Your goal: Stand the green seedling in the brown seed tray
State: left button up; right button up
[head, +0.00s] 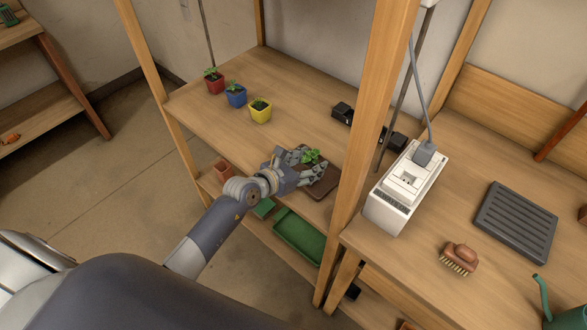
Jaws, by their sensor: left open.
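The green seedling (311,156) shows as a small cluster of leaves at the brown seed tray (321,188), on the wooden shelf. My left gripper (307,167) is open, with its fingers close beside the seedling and over the tray. The fingers hide the seedling's lower part and some of the tray. I cannot tell whether the seedling touches the fingers or stands fully in the tray. My right gripper is not in view.
Red (214,83), blue (235,95) and yellow (260,110) potted plants stand farther left on the shelf. A wooden post (370,120) rises right of the tray. A white power unit (404,187), brush (459,258) and grey slatted mat (516,222) lie on the right-hand bench.

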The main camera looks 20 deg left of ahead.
pick_arm(q)
jog(key=v, duration=1)
jog(key=shift+s, duration=0.1)
jog(key=shift+s+a+r, duration=0.2)
jog(key=shift+s, duration=0.15)
